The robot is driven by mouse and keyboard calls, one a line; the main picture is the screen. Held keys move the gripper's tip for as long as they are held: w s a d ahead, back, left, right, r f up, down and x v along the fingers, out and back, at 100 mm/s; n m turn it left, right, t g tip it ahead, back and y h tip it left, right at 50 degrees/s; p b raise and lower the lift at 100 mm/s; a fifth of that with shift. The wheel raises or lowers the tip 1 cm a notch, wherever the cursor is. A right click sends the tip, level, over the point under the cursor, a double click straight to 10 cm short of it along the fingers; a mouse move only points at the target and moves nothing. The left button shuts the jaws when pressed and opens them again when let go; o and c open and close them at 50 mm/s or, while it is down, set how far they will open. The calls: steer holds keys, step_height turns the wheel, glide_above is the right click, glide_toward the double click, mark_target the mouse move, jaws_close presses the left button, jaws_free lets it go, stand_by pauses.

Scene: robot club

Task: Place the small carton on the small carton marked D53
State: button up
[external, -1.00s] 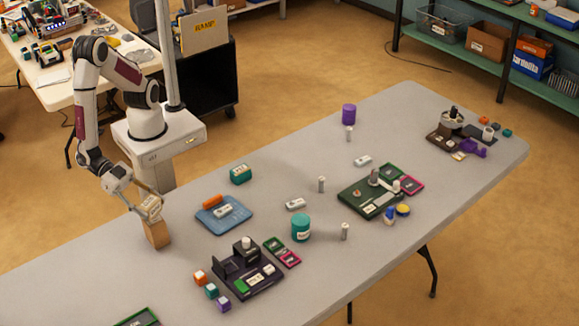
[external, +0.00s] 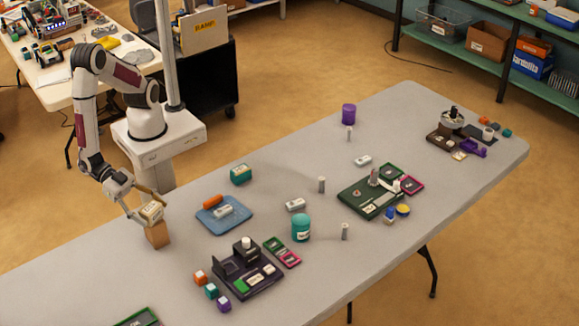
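My gripper (external: 148,208) is at the left of the table, its fingers on either side of a small tan carton with a white label (external: 152,212). A second small brown carton (external: 158,235) stands upright on the table directly below. The held carton is at the top of the brown one; I cannot tell whether they touch or a slight gap is left. No D53 mark can be read at this size. The fingers hide part of the held carton.
A blue tray (external: 238,217) with an orange and a grey item lies to the right. A dark organizer (external: 262,284) and several small cubes are in front. The table's left front is mostly clear.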

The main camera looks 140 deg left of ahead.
steer(key=shift+r, duration=0.2)
steer(key=v, duration=1.2)
stand_by(0.4)
stand_by(0.5)
steer(key=w+d+r+g+h, duration=0.1)
steer(key=w+d+r+h, duration=0.2)
steer(key=w+r+h, duration=0.45)
steer(key=s+a+r+m+g+h, duration=0.1)
steer(key=a+r+m+h, duration=0.25)
steer(key=r, duration=0.35)
steer(key=s+a+g+y, duration=0.2)
steer(key=s+a+y, duration=0.1)
steer(key=s+a, duration=0.7)
steer(key=s+a+g+y, duration=0.2)
steer(key=s+a, duration=0.8)
steer(key=a, duration=0.5)
steer(key=shift+s+a+m+g+y, duration=0.25)
steer(key=shift+a+m+g+y, duration=0.15)
steer(key=shift+m+y, duration=0.1)
